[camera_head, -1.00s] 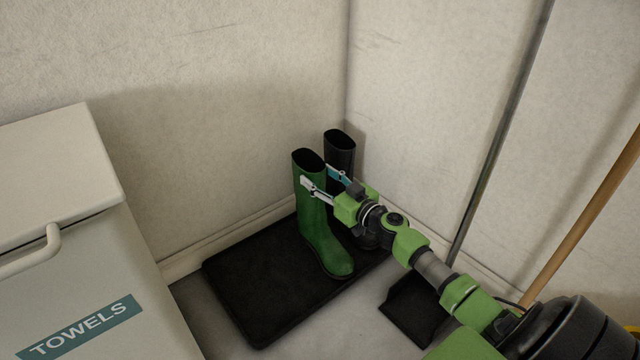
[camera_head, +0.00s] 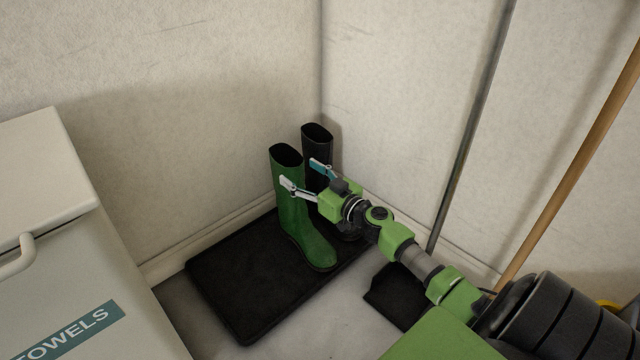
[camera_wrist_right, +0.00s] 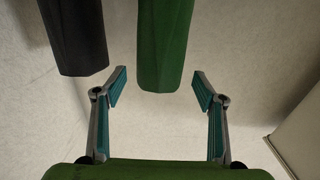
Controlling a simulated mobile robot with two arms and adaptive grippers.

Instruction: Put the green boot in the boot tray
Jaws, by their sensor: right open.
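The green boot (camera_head: 291,222) stands upright on the right part of the black boot tray (camera_head: 240,290), toe toward the front right. My right gripper (camera_head: 300,174) is open near the upper shaft, its fingers spread and empty. In the right wrist view, the green boot's shaft (camera_wrist_right: 163,45) lies between the two fingertips (camera_wrist_right: 160,74), with a visible gap on each side. I see no grip on it. My left gripper is out of view.
A black boot (camera_head: 317,146) stands behind the green one, close to the right finger. A towel bin (camera_head: 60,260) stands at left. Walls meet behind the boots. A dustpan (camera_head: 391,296) and a wooden pole (camera_head: 570,165) are at right. The tray's left part is clear.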

